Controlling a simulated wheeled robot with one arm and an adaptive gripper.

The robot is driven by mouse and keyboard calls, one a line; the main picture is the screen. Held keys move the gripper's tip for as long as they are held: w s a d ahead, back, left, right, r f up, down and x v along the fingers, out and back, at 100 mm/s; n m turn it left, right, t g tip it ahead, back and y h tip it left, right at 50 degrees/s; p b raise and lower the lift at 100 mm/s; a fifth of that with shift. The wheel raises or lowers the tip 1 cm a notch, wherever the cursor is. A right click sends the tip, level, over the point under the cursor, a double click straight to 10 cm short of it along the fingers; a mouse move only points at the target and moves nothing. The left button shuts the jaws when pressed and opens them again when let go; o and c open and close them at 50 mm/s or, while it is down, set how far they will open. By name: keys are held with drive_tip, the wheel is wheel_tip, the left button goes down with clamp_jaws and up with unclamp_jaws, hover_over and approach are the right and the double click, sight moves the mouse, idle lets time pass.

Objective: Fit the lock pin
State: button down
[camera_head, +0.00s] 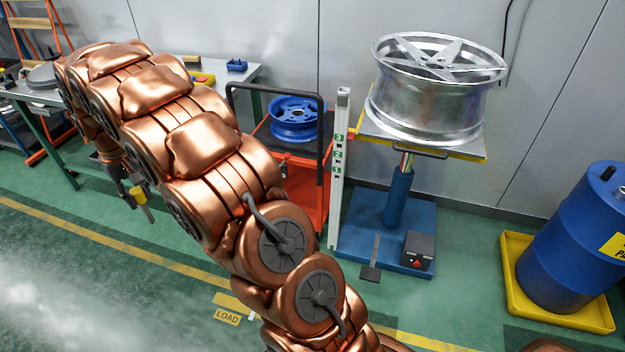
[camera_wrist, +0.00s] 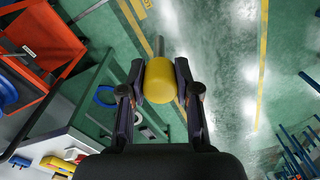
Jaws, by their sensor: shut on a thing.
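My gripper (camera_wrist: 160,92) is shut on the lock pin (camera_wrist: 159,72), with one finger on each side of its yellow handle. The grey metal shank points away from the gripper, over open floor. In the head view my gripper (camera_head: 127,190) is at the left, in front of the workbench, and the pin's yellow handle (camera_head: 138,193) shows below it. A blue lift table (camera_head: 397,200) stands at the right, far from the gripper. Its pale upright post (camera_head: 338,180) has green labels 3, 2 and 1.
A silver wheel (camera_head: 435,95) rests on the lift platform (camera_head: 478,152). An orange cart (camera_head: 305,190) with a blue wheel (camera_head: 298,118) stands between the workbench (camera_head: 55,97) and the lift. A blue barrel (camera_head: 580,235) stands at the right. The floor in front is clear.

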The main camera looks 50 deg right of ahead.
drive_tip(key=w+d+f+m+t+y+b, duration=0.1)
drive_tip(key=w+d+f+m+t+b, duration=0.35)
drive_tip(key=d, duration=0.55)
drive_tip(key=w+d+f+m+t+y+b, duration=0.1)
drive_tip(key=w+d+f+m+b, duration=0.2)
drive_tip(key=d+f+m+b, duration=0.55)
drive_tip(key=s+d+f+m+t+h+b, duration=0.1)
drive_tip(key=s+d+m+t+h+b, duration=0.2)
drive_tip(key=d, duration=0.5)
drive_tip(key=s+d+f+m+t+h+b, duration=0.1)
drive_tip(key=d+f+m+t+h+b, duration=0.2)
drive_tip(key=d, duration=0.6)
drive_tip(key=s+d+f+m+g+h+b, duration=0.1)
drive_tip(key=s+d+m+h+b, duration=0.3)
drive_tip(key=s, duration=0.7)
drive_tip(key=s+d+f+m+g+h+b, duration=0.2)
drive_tip(key=s+d+m+g+h+b, duration=0.2)
drive_tip(key=s+d+h+b, duration=0.4)
drive_tip(key=s+d+m+h, duration=0.1)
drive_tip(key=s+d, duration=0.2)
drive_tip(key=shift+d+f+m+b, duration=0.15)
drive_tip(key=shift+f+m+b, duration=0.15)
drive_tip(key=shift+b, duration=0.1)
drive_tip(key=shift+w, duration=0.15)
drive_tip(key=shift+b+x, duration=0.45)
drive_tip(key=shift+x, duration=2.35)
drive_tip(key=shift+b, duration=0.4)
